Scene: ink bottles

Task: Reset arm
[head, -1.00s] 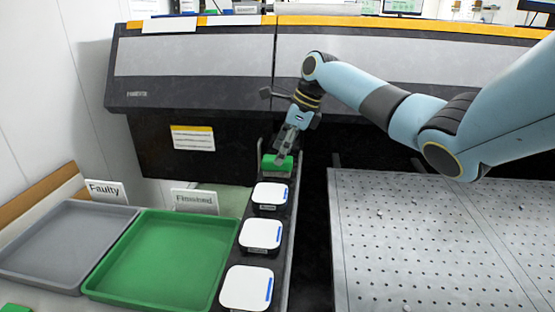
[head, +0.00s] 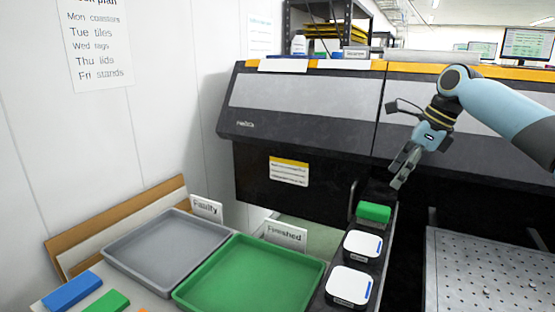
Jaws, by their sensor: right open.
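My right gripper (head: 402,166) is open and empty in the head view. It hangs in front of the dark printer, above and to the right of a green block (head: 373,212), with a gap between them. The green block sits at the far end of a narrow dark rail. My right arm (head: 500,105) comes in from the right edge. My left gripper is out of view.
White-topped ink bottles (head: 362,246) stand in line on the rail. A grey tray (head: 128,242) marked Faulty and a green tray (head: 250,285) marked Finished lie left. A blue block (head: 72,291) lies front left. A perforated metal plate (head: 480,275) is at right.

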